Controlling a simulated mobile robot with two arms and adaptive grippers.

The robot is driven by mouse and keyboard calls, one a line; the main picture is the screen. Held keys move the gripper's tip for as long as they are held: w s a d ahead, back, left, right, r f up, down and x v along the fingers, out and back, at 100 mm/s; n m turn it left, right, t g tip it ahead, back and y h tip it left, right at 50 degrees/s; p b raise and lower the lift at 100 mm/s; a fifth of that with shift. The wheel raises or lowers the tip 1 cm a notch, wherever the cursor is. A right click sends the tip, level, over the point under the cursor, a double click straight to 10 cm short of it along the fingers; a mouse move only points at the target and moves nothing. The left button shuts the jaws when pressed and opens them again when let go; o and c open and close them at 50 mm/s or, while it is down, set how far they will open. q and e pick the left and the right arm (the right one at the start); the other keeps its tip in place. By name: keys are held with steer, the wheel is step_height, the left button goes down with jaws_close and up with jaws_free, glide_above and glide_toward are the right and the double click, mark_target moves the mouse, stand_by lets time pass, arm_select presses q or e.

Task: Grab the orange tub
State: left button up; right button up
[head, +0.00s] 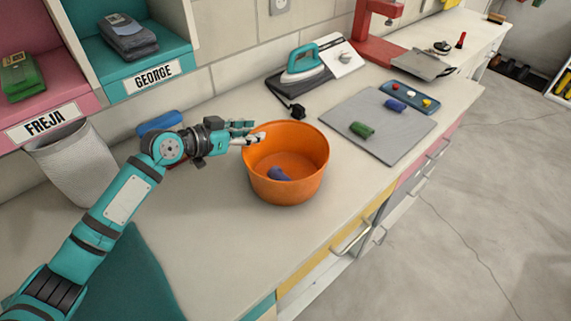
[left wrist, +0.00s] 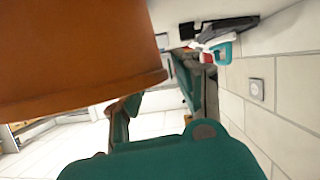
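The orange tub (head: 287,185) stands upright on the light worktop, with a small blue item (head: 279,174) inside. In the left wrist view, the tub (left wrist: 75,50) fills the upper left, its edge close to the fingers. My left gripper (head: 254,131) is at the tub's far left rim, at about rim height. Its fingers are apart; the nearer fingertip overlaps the rim in the head view. I cannot tell whether it touches the tub. The finger pair also shows in the left wrist view (left wrist: 160,100). My right gripper is not in view.
A grey board (head: 378,125) with green and blue rolls and a small blue tray (head: 409,98) lies right of the tub. A teal iron (head: 302,62) stands behind. A whitish bin (head: 72,160) and labelled cubbies are at left. Worktop in front of the tub is clear.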

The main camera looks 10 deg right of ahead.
mark_target(260, 130)
arm_select(q)
steer(key=x, duration=0.3)
steer(key=shift+w+d+f, duration=0.1)
steer(key=shift+w+d, duration=0.05)
steer(key=shift+c, duration=0.4)
jaws_close()
